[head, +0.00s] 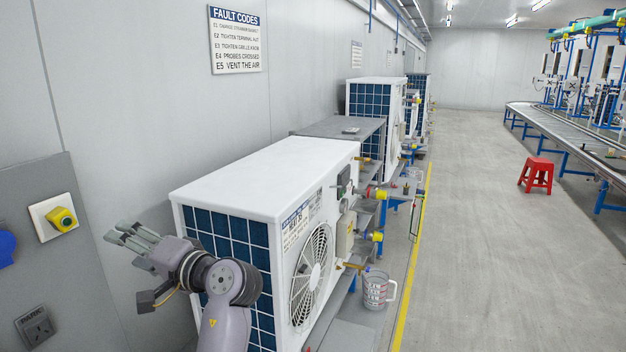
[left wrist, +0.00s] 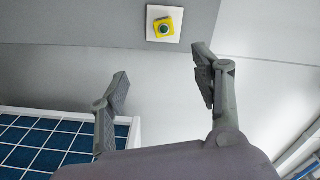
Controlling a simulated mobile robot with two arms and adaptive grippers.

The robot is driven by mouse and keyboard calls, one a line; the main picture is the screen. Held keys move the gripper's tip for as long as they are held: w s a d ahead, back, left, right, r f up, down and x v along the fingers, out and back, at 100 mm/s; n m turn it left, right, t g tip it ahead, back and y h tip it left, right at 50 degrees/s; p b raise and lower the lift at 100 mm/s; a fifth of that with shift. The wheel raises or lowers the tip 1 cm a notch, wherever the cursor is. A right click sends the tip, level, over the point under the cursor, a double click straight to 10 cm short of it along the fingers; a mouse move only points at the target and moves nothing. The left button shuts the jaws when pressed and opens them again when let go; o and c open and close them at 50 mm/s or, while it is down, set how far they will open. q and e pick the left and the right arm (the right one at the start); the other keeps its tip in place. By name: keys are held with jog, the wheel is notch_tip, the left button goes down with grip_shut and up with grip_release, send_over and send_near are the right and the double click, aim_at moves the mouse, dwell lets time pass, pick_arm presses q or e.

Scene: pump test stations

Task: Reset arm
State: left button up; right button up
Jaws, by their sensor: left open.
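My left gripper (head: 122,236) is raised in front of the near left corner of the white pump unit (head: 265,180), pointing left toward the wall. In the left wrist view its two fingers (left wrist: 162,92) are spread apart with nothing between them. A yellow box with a green button on a white plate (left wrist: 164,25) shows beyond the fingers. In the head view this yellow button box (head: 62,218) is on the grey panel, left of the gripper and apart from it. My right gripper is in neither view.
The unit's blue grille (left wrist: 50,145) is close to the left finger in the wrist view. A measuring jug (head: 376,290) stands on the low ledge at the unit's right. A red stool (head: 537,175) stands on the open floor near the conveyor (head: 560,135).

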pick_arm(q)
jog(key=s+d+f+m+h, duration=0.1)
jog(key=s+f+h, duration=0.45)
jog(key=f, duration=0.85)
jog(key=s+f+h, duration=0.4)
jog(key=s+f, duration=0.2)
jog(key=f, duration=0.8)
jog(key=s+d+f+g+h, duration=0.2)
jog(key=s+d+f+h, duration=0.25)
jog(key=s, duration=0.55)
jog(key=s+d+f+g+h, duration=0.1)
jog(key=s+d+f+h, duration=0.3)
jog(key=s, duration=0.6)
notch_tip(320, 180, down, 33)
jog(key=s+d+g+y+b, duration=0.1)
jog(key=s+g+b, duration=0.15)
jog(key=b, duration=0.25)
jog(key=s+a+f+b, duration=0.2)
jog(key=s+f, duration=1.4)
jog(key=f, duration=0.1)
jog(key=shift+a+f+y+b, duration=0.3)
jog(key=shift+b, duration=0.1)
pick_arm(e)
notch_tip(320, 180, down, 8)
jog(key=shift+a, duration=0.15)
